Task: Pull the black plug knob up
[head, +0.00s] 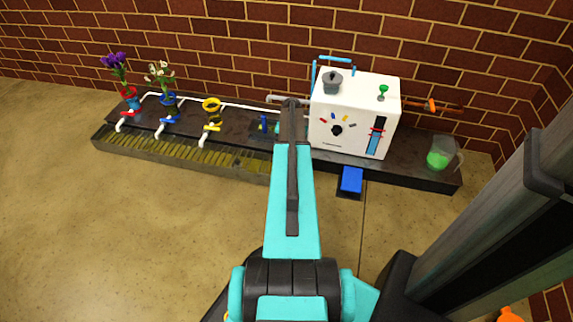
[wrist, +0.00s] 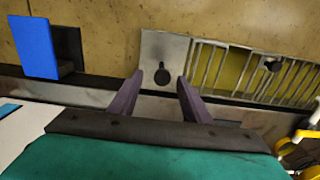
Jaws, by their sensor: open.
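The black plug knob (wrist: 162,75) shows in the wrist view as a small dark knob on a grey metal plate (wrist: 153,46) at the end of the slatted trough. My gripper (wrist: 158,90) is open and empty, its two purple-grey fingers apart. In the wrist view the knob appears in the gap between the fingertips; I cannot tell how far beyond them it lies. In the head view my gripper (head: 291,103) reaches over the bench beside the white machine, and my arm hides the plug knob.
The white machine (head: 340,138) stands just right of my arm, with a blue pedal (head: 351,180) below. Red, blue and yellow taps (head: 209,128) rise on the left above the slatted trough (head: 180,158). A glass jug (head: 441,149) stands right. The front floor is clear.

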